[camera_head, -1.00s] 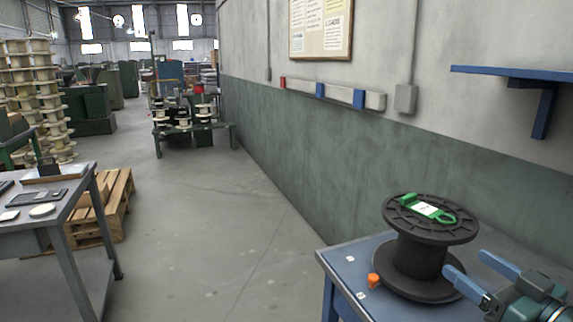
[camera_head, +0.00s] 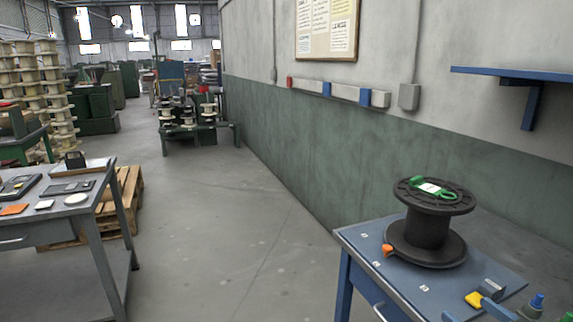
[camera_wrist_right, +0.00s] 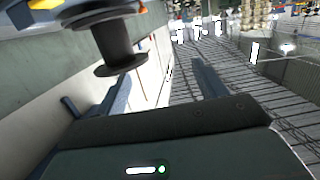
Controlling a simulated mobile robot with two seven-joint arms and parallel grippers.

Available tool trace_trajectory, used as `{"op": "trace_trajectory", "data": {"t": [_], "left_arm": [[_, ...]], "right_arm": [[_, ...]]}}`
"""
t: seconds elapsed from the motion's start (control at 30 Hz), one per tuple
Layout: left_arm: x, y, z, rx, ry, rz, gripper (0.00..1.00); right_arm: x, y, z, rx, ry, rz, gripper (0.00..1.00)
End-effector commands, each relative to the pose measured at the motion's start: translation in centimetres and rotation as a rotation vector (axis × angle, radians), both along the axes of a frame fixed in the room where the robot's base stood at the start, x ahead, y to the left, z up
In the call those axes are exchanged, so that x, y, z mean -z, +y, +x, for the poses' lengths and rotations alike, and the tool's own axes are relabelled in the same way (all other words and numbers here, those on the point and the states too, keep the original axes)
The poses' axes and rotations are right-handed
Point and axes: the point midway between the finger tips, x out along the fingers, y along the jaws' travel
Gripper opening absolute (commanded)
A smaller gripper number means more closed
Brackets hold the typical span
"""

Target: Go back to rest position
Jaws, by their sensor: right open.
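My right gripper (camera_head: 490,299) is at the lower right of the head view, low beside the blue table, with its blue fingers apart and empty. In the right wrist view its two fingers (camera_wrist_right: 160,82) stand wide apart with nothing between them. A black spool (camera_head: 428,233) stands upright on the blue table (camera_head: 400,287), apart from the gripper. It also shows in the right wrist view (camera_wrist_right: 113,42). A green tool with a white label (camera_head: 432,189) lies on the spool's top flange. My left gripper is not in view.
An orange piece (camera_head: 387,250) and a yellow-ended grey piece (camera_head: 474,299) lie on the blue table. A grey workbench (camera_head: 75,208) with flat items stands at left, by a wooden pallet (camera_head: 130,200). A blue shelf (camera_head: 510,72) juts from the right wall. The floor between is clear.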

Motion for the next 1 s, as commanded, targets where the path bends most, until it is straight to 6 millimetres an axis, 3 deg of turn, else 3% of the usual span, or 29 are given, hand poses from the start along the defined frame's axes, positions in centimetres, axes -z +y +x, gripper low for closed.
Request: {"op": "trace_trajectory", "data": {"t": [0.17, 0.3, 0.4, 0.5, 0.63, 1.0], "left_arm": [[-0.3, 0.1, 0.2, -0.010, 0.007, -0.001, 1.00], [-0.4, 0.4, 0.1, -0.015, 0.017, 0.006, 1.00], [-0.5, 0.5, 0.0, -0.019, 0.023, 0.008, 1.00], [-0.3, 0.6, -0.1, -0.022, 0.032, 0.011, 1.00], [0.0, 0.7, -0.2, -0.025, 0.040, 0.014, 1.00], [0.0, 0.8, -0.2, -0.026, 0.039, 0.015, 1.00]], "right_arm": [[8.5, 1.6, -3.1, 0.067, 0.151, -0.015, 0.71], [15.5, 6.7, -6.7, 0.060, 0.299, -0.034, 0.71], [19.0, 11.6, -9.1, 0.017, 0.382, -0.044, 0.71], [20.7, 15.8, -10.6, -0.032, 0.431, -0.050, 0.71], [21.6, 19.0, -11.7, -0.075, 0.458, -0.059, 0.71], [21.8, 19.7, -11.9, -0.087, 0.463, -0.060, 0.71]]}}
